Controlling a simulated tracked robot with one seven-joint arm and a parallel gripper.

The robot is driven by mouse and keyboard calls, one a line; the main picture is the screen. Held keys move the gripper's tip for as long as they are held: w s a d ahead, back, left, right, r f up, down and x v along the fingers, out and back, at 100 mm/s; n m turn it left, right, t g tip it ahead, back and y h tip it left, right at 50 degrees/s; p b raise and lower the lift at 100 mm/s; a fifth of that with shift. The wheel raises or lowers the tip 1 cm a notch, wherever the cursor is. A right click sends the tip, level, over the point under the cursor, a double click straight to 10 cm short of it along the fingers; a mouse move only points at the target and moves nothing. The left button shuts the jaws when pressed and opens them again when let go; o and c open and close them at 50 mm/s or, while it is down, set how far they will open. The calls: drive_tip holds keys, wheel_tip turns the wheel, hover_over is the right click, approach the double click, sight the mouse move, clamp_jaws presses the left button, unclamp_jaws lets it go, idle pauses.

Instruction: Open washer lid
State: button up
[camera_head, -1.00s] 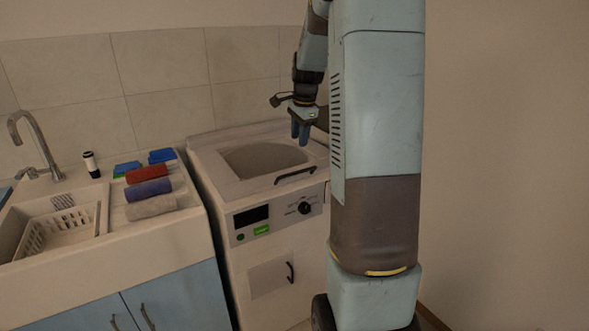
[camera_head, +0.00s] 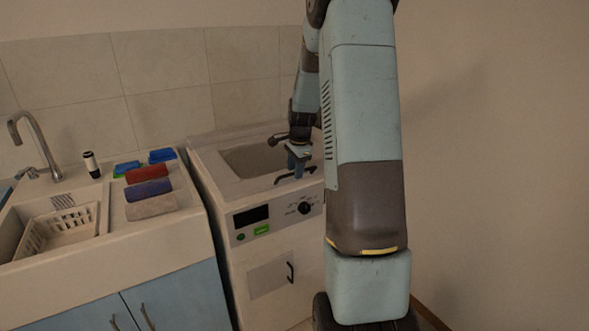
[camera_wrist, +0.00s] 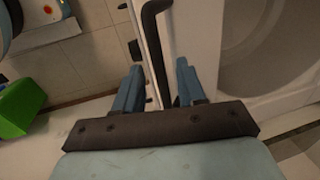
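The white washer (camera_head: 273,265) stands at the middle of the head view. Its top lid (camera_head: 230,183) lies flat, with a rounded grey window and a black bar handle (camera_head: 285,178) at the front edge. My gripper (camera_head: 297,172) points down just above the handle. In the wrist view my gripper (camera_wrist: 158,85) is open, with two blue fingers apart. The lid (camera_wrist: 196,45) fills the right side there.
A control panel (camera_head: 275,219) with a dark knob is on the washer front, above a small door with a handle (camera_head: 290,272). At the left is a sink counter with a basket (camera_head: 62,228), rolled towels (camera_head: 150,190) and a faucet (camera_head: 35,145). A green object (camera_wrist: 20,108) shows in the wrist view.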

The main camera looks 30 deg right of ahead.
clamp_jaws()
idle(0.4)
